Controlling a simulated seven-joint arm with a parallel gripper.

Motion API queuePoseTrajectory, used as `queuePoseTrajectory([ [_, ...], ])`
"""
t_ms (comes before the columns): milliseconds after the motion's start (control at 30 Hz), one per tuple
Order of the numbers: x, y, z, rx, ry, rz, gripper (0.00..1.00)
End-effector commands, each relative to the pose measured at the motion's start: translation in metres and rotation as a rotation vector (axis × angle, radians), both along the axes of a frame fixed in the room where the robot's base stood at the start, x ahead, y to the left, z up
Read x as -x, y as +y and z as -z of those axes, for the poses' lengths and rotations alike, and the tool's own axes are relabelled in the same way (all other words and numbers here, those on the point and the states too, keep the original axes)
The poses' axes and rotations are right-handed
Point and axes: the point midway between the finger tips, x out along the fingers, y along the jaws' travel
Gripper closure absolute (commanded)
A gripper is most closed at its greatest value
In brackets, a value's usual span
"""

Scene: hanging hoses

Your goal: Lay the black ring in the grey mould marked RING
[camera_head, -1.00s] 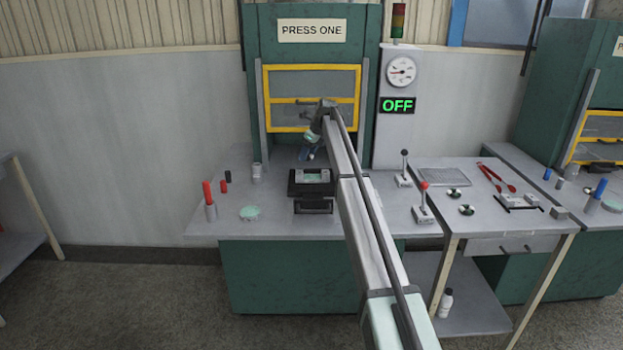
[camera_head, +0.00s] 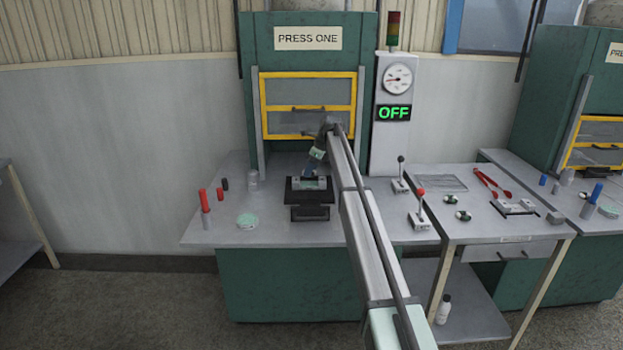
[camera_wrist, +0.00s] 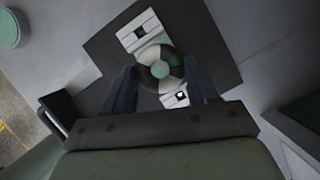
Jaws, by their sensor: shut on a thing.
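The black ring (camera_wrist: 144,55) shows in the wrist view between my two blue fingers, with pale patches on it that look like sheen. My gripper (camera_wrist: 160,68) is shut on it, one finger at each side. The grey mould (camera_wrist: 146,24) lies behind the ring. The ring covers the mould's middle, and I cannot tell whether it touches it. The marking on the mould is too small to read. In the head view my gripper (camera_head: 311,172) is at the mould (camera_head: 309,184), and the ring cannot be made out.
The mould sits on a black plate (camera_head: 297,198) in front of PRESS ONE, whose yellow-framed guard (camera_head: 307,105) stands behind. A green round tin (camera_head: 246,220) and red cylinders (camera_head: 205,200) are to the left. Levers (camera_head: 420,210) stand on the right.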

Motion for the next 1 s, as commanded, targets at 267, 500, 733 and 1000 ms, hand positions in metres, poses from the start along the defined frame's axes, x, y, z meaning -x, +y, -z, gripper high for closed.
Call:
queuePoseTrajectory([
  [267,0.000,0.000,0.026,-0.001,0.001,0.001,0.71],
  [500,0.000,0.000,0.041,-0.001,-0.001,0.000,0.71],
  [733,0.000,0.000,0.042,0.000,-0.001,0.000,0.71],
  [1000,0.000,0.000,0.043,0.000,-0.001,0.000,0.24],
])
